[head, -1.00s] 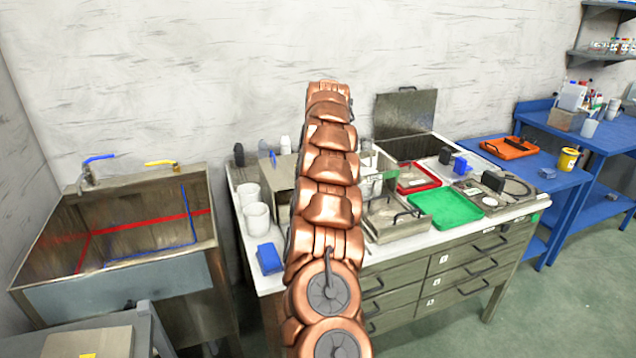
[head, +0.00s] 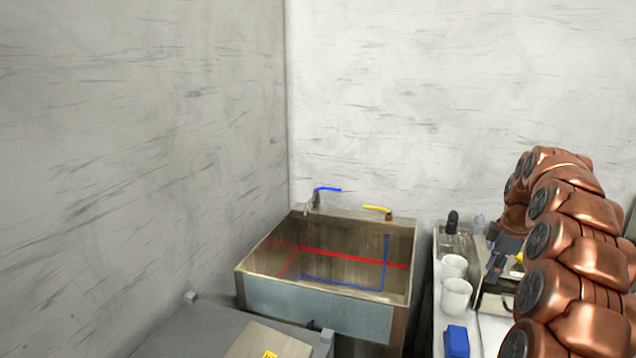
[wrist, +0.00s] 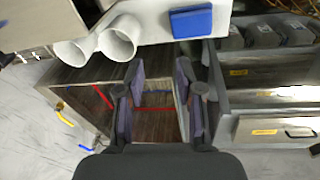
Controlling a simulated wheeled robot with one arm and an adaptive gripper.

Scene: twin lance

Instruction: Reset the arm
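My copper arm rises at the right of the head view and bends over at the top. My gripper (head: 497,255) hangs at its end, in front of the wall and above the left part of the white counter. In the wrist view my gripper (wrist: 160,95) shows its two dark fingers apart, with nothing between them. Past the fingers lies the steel sink, seen from above. The arm covers most of the counter in the head view.
The steel sink (head: 330,310) with blue and yellow taps stands left of the counter (head: 438,310). Two white cups (head: 456,295) and a blue block (head: 457,341) sit on the counter's left edge. A grey cabinet (head: 215,335) stands front left.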

